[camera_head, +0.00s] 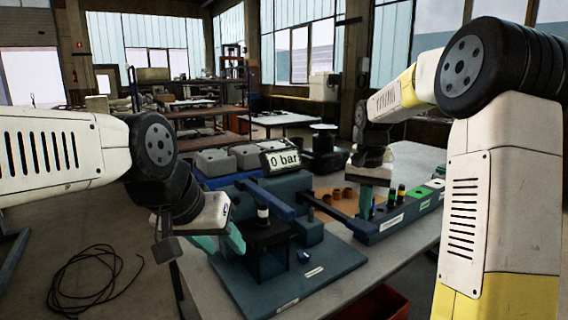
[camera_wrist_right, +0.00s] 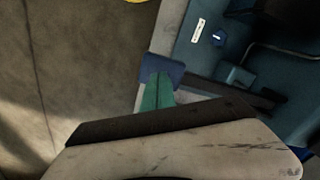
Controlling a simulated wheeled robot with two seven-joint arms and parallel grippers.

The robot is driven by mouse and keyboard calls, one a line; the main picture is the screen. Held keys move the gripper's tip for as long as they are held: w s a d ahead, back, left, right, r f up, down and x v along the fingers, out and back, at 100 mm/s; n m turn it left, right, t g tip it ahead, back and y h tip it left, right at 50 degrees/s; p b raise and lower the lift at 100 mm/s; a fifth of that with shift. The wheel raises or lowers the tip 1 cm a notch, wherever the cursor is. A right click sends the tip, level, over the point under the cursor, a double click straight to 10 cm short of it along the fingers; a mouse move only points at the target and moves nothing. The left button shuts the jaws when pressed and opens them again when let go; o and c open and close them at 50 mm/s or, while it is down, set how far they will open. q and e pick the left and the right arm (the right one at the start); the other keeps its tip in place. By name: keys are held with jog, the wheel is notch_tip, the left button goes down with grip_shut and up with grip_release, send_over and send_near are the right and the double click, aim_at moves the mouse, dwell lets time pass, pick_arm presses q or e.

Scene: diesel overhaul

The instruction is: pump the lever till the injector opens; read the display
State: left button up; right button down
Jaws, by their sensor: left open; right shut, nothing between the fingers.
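The test stand (camera_head: 330,262) is a dark teal plate with a pump block and a black holder (camera_head: 268,255); an injector (camera_head: 263,213) stands upright in the holder. The display (camera_head: 283,160) above it reads 0 bar. The lever (camera_head: 328,207) is a dark bar reaching right from the stand. My right gripper (camera_head: 366,203) is shut and empty, pointing down by the lever's outer end; its teal fingers (camera_wrist_right: 157,93) meet a blue block in the right wrist view, and I cannot tell whether they touch the lever. My left gripper (camera_head: 218,243) is open and empty, left of the holder.
A blue rack (camera_head: 400,218) with several coloured small parts stands right of the lever. Grey blocks (camera_head: 215,162) sit in a blue tray behind the stand. A red bin (camera_head: 375,303) is below the front edge. A black cable (camera_head: 95,280) lies on the floor.

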jog(key=shift+f, duration=4)
jog(key=shift+s+d+r, duration=0.1)
jog(key=shift+s+r, duration=0.05)
jog(key=shift+r, duration=3.85)
jog(key=shift+f, duration=4)
jog(key=shift+s+d+r, duration=0.1)
jog(key=shift+r, duration=3.9)
jog(key=shift+f, duration=0.1)
